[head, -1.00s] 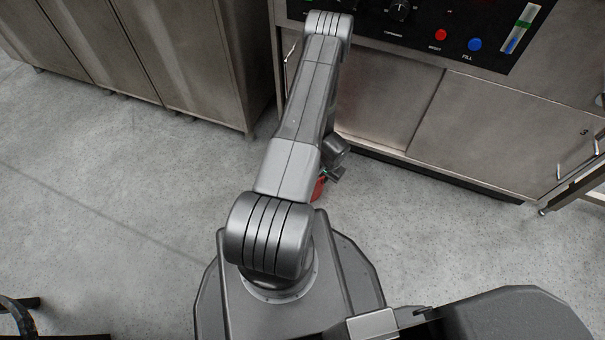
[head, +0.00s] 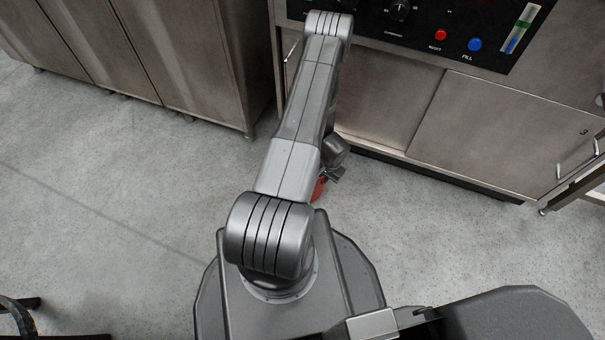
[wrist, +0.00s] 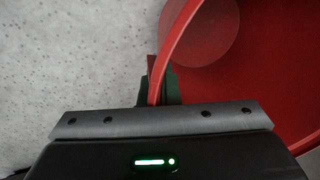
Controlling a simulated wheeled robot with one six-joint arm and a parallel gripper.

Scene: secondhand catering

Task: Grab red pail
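The red pail (wrist: 265,85) fills the right side of the wrist view, seen from above into its open inside. Its curved rim runs down between the two fingers of my gripper (wrist: 158,88). One finger is on the inside of the wall and one on the outside, both close against it, so my gripper looks shut on the rim. In the head view only a small red part of the pail (head: 318,190) shows beside my arm. My arm hides the rest. I cannot tell whether the pail touches the floor.
A steel cabinet with a control panel (head: 420,25) and sliding doors (head: 490,130) stands just beyond my arm. More steel cabinets (head: 150,50) line the upper left. A metal table leg (head: 570,195) is at the right.

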